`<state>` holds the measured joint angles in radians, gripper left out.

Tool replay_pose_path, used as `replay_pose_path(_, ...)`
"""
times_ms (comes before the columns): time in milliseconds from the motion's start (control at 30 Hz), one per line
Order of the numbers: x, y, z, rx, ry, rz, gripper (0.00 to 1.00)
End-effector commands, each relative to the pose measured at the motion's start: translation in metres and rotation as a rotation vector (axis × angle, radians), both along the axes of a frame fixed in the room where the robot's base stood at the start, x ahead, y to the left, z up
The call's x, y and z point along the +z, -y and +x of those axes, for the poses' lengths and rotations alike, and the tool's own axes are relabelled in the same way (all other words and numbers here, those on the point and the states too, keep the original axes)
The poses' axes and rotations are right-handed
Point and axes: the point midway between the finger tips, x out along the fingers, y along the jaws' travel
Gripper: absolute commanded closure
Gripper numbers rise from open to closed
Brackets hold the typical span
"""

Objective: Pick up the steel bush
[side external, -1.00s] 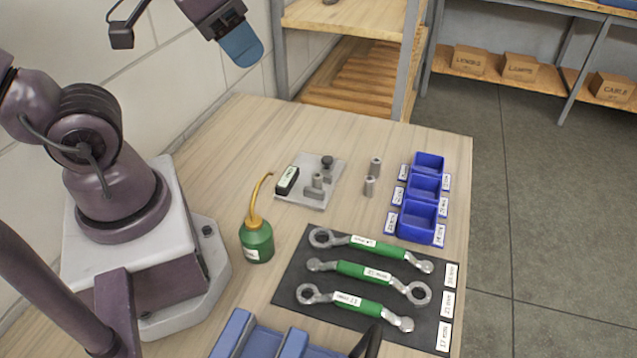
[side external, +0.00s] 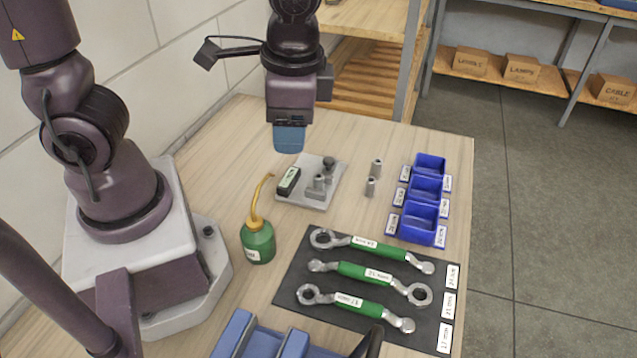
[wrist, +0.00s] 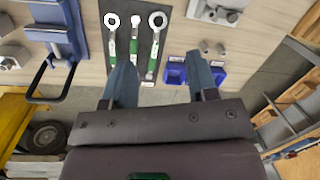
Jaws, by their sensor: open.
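Two small grey metal cylinders stand upright on the wooden table: a farther bush (side external: 376,168) and a nearer bush (side external: 370,187). I cannot tell which of them the task means. They stand apart, between the grey fixture plate and the blue bins. The wrist view also shows the pair, one bush (wrist: 204,47) left of the other bush (wrist: 220,48). My gripper (side external: 289,142) points down with blue fingers, above the table and to the left of the bushes. In the wrist view my gripper (wrist: 162,75) is open, its fingers wide apart with nothing held between them.
A grey plate (side external: 327,199) holds a small block and metal parts. Blue bins (side external: 421,222) stand right of the bushes. A green oil can (side external: 257,240) with a tall spout stands nearer. Several green-handled wrenches lie on a dark mat (side external: 290,278). Bare wood surrounds the bushes.

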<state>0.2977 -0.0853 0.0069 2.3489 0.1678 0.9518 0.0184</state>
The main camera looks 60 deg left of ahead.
Motion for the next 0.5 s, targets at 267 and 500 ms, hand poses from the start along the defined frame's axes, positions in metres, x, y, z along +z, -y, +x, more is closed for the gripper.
replay_pose_path(267,-0.078,0.015,0.017,-0.365,-0.324,0.302,0.47)
replay_pose_path(500,-0.145,0.018,0.032,-0.713,-0.562,0.603,0.47)
